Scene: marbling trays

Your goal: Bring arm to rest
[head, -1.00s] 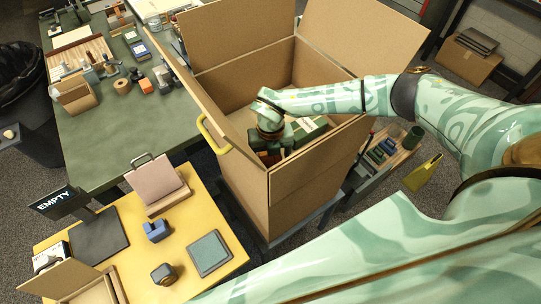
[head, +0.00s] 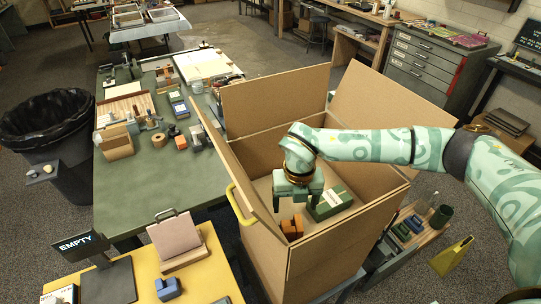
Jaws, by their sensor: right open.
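My right arm reaches in from the right over the large open cardboard box (head: 335,255). My right gripper (head: 297,205) points down inside the box, with its two fingers apart and nothing seen between them. An orange block (head: 291,228) lies in the box just below the fingers. A green box with a white label (head: 331,204) lies beside the gripper on its right. Whether a fingertip touches either one is hard to tell. My left gripper is not in view.
The cardboard flaps (head: 275,101) stand up around the gripper. A green table (head: 150,190) is left of the box, and a yellow table (head: 200,275) with an "EMPTY" sign (head: 83,246) is in front left.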

